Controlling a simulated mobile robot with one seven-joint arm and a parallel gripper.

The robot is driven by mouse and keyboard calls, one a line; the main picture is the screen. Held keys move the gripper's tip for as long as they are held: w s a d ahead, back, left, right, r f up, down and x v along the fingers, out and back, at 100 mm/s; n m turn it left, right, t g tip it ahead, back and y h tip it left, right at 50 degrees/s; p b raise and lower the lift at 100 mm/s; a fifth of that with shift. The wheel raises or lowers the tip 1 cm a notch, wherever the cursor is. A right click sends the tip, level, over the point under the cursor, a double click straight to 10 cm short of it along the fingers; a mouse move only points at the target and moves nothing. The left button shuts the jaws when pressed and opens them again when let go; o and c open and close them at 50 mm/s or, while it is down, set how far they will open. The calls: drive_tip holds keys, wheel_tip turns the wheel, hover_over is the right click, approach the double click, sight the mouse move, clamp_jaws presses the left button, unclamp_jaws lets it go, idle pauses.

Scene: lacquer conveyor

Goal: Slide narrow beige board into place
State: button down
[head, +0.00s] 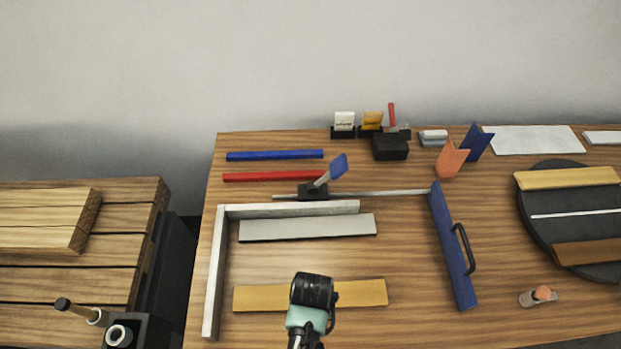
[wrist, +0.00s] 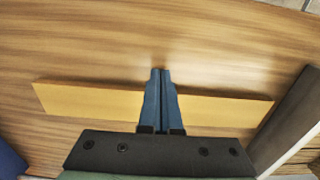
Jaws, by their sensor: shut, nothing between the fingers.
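The narrow beige board (head: 260,298) lies flat on the table, roughly parallel to the fence's long arm. It also shows in the wrist view (wrist: 80,99). The light grey L-shaped fence (head: 213,270) stands to its left and behind it; a gap separates the board's left end from the fence. A grey board (head: 307,228) lies between them, close to the fence's back arm. My gripper (wrist: 160,71) is shut and empty. Its fingers cross over the board's middle in the wrist view, tips just beyond one long edge; contact is unclear. In the head view my wrist hides the fingers.
A blue bar with a black handle (head: 453,247) stands to the right, joined to a metal rod with a clamp (head: 314,191). Blue (head: 274,155) and red (head: 272,177) strips lie behind. A dark round plate (head: 540,215) holds boards at far right. Table between board and blue bar is clear.

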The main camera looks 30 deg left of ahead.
sight(309, 270)
drive_tip(key=shift+w, duration=0.1)
drive_tip(key=shift+w+a+b, duration=1.1)
drive_tip(key=shift+w+a, duration=0.15)
drive_tip(key=shift+w, duration=0.55)
drive_tip(key=shift+w+a+b, duration=1.05)
drive_tip(key=shift+w+a, duration=0.15)
drive_tip(key=shift+w, duration=0.6)
drive_tip(key=shift+w+a+b, duration=1.1)
drive_tip(key=shift+w+a, duration=0.15)
drive_tip(key=shift+w, duration=0.55)
drive_tip(key=shift+s+d+r+p, duration=0.15)
drive_tip(key=shift+s+d+p, duration=0.35)
drive_tip(key=shift+p, duration=0.45)
drive_tip(key=shift+s+d, duration=0.1)
drive_tip(key=shift+s, duration=0.3)
wheel_tip(309, 270, up, 6)
drive_tip(key=p, duration=0.6)
